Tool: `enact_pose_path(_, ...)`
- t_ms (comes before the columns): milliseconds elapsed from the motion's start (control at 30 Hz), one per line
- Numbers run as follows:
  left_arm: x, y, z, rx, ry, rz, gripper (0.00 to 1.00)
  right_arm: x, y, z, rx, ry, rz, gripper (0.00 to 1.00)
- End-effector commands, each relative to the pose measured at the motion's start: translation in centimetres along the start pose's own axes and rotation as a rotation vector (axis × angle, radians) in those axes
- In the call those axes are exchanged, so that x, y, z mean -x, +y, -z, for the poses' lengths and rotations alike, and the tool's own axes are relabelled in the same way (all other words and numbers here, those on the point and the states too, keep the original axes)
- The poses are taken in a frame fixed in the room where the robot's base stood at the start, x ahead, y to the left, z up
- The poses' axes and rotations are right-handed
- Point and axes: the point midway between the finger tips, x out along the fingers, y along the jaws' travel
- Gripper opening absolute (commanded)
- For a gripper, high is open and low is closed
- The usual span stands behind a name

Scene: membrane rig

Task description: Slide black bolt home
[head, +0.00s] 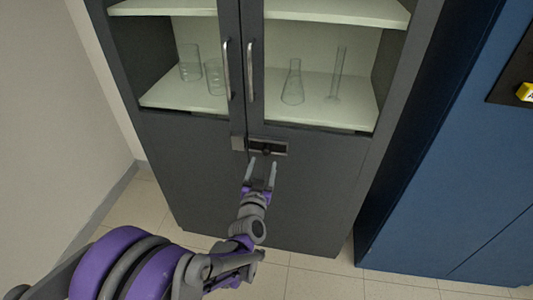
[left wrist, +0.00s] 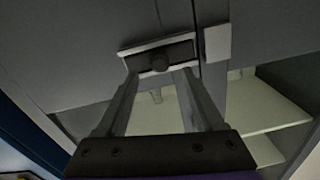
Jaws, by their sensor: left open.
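The black bolt (head: 266,150) sits in a pale metal plate on the grey cabinet's right door, just below the glazed part. It also shows in the left wrist view, with its round dark knob (left wrist: 160,63) standing out from the plate (left wrist: 128,58). In the wrist view the knob appears between and slightly beyond the fingertips; contact cannot be told. My right gripper is out of view.
The grey cabinet (head: 310,195) has two closed doors with upright handles (head: 226,70) above the bolt. Glassware stands on its shelf, including a conical flask (head: 292,85). A blue cabinet (head: 430,180) stands to the right, a bare wall (head: 60,130) to the left.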

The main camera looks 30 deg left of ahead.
Motion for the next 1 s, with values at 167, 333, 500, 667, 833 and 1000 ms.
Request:
enact_pose_path(167,-3.6,-0.1,0.0,-0.001,0.000,0.001,0.69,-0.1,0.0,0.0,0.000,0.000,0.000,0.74)
enact_pose_path(333,-5.8,0.0,0.0,-0.001,0.000,-0.001,0.69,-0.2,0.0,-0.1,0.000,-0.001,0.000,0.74)
enact_pose_path(500,-6.8,0.0,0.0,-0.001,-0.001,-0.001,0.69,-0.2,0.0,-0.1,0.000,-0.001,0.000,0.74)
enact_pose_path(667,-6.8,0.0,0.0,0.000,-0.001,-0.001,0.69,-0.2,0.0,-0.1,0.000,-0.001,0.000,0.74)
enact_pose_path(833,-6.8,0.0,0.0,0.000,-0.001,-0.001,0.56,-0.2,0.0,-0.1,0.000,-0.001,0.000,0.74)
enact_pose_path(1000,-6.8,0.0,0.0,0.000,-0.001,-0.001,0.26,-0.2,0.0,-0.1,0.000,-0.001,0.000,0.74)
